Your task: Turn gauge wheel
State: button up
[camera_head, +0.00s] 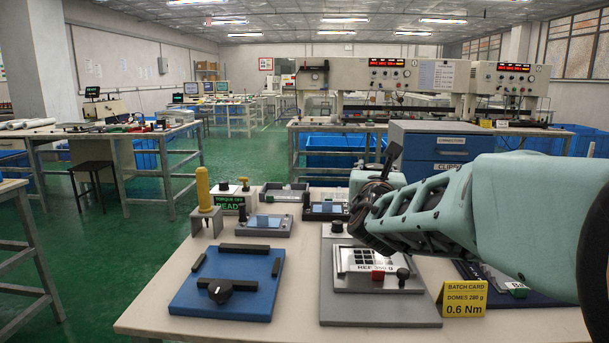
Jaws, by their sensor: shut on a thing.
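My gripper (377,178) reaches in from the right on my pale green arm, over the back of the bench. Its dark end is against the front of a pale gauge housing (360,181), partly hidden by it. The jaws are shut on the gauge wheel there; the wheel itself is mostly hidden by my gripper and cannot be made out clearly. A dark lever-like part (392,157) sticks up just above my gripper.
A blue plate (230,280) with black bars lies left. A yellow batch card (463,299) stands at the front right. A yellow-handled tool (204,190) stands at the left.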

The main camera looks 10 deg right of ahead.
jog(key=shift+a+n+t+y+b, duration=0.1)
jog(key=shift+n+t+y+b, duration=0.4)
jog(key=shift+n+y, duration=0.65)
jog(key=shift+n+t+y, duration=0.3)
jog(key=shift+n+y, duration=0.45)
jog(key=shift+y, duration=1)
jog(key=shift+n+y, duration=0.4)
jog(key=shift+y, duration=0.2)
jog(key=shift+r+n+g+y, duration=0.1)
jog(key=shift+n+g+y, duration=0.45)
jog(key=shift+n+y, duration=1.3)
jog(key=shift+r+n+g+y, duration=0.1)
jog(key=shift+n+g+y, duration=0.75)
jog(key=shift+y, duration=1.7)
jog(key=shift+n+y, duration=0.3)
jog(key=shift+n, duration=0.1)
jog(key=o, duration=1.1)
jog(key=shift+f, duration=0.1)
